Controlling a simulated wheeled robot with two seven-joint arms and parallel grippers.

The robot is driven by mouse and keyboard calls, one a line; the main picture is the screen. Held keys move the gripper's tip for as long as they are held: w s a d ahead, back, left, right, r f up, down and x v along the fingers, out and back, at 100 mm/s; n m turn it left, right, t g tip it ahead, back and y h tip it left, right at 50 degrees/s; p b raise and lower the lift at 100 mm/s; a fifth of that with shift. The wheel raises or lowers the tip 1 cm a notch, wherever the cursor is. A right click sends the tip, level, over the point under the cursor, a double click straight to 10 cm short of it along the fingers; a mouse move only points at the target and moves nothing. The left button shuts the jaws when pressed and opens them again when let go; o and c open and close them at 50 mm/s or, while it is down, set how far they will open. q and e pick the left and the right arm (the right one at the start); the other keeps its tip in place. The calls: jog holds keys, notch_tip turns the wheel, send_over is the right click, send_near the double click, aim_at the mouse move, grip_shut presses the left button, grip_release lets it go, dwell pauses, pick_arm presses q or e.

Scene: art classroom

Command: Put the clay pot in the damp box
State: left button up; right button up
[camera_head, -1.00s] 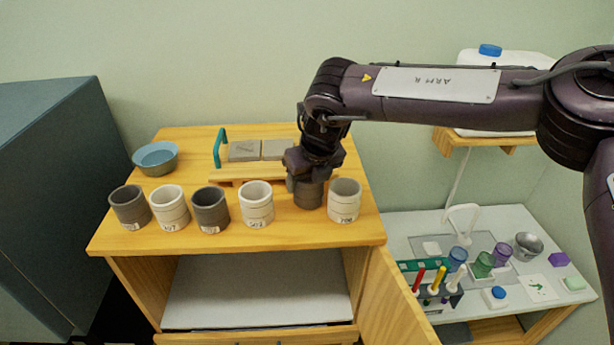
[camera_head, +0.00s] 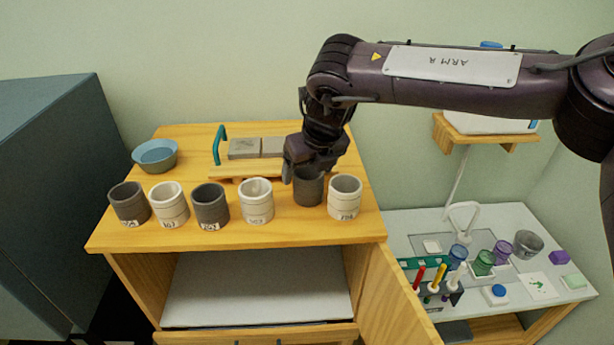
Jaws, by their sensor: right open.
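Several clay pots stand in a row on a wooden cabinet top. From the left they are a dark grey pot (camera_head: 129,207), a white pot (camera_head: 169,208), a dark grey pot (camera_head: 210,209), a white pot (camera_head: 257,205), a dark grey pot (camera_head: 308,192) and a white pot (camera_head: 345,199). Most carry small labels that I cannot read. My right gripper (camera_head: 306,178) is open at the fifth pot, with one finger at its left side; contact is unclear. That pot stands upright, slightly behind the row. No box is labelled as damp box; the cabinet's open compartment (camera_head: 255,290) is empty. My left gripper is out of view.
A blue bowl (camera_head: 155,156) and a wooden tray (camera_head: 222,172) with a teal handle and grey slabs are behind the pots. The cabinet door (camera_head: 392,300) hangs open at right. A side table (camera_head: 400,226) holds cups and tubes. A dark cabinet (camera_head: 45,200) is left.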

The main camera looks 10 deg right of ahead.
jog(key=shift+o, duration=0.4)
jog(key=b+v, duration=0.1)
jog(key=v, duration=0.8)
jog(key=p, duration=0.4)
send_over(313, 202)
notch_tip(313, 202, down, 4)
jog(key=shift+x, duration=0.9)
jog(key=p+x, duration=0.1)
jog(key=x, duration=0.1)
jog(key=p+x, duration=0.1)
jog(key=x, duration=0.1)
jog(key=p+x, duration=0.1)
jog(key=x, duration=0.1)
jog(key=shift+d+f, duration=0.25)
jog(key=shift+w+f, duration=0.1)
jog(key=shift+f, duration=0.2)
jog(key=c, duration=1.1)
jog(key=shift+r, duration=0.1)
jog(key=shift+c, duration=0.8)
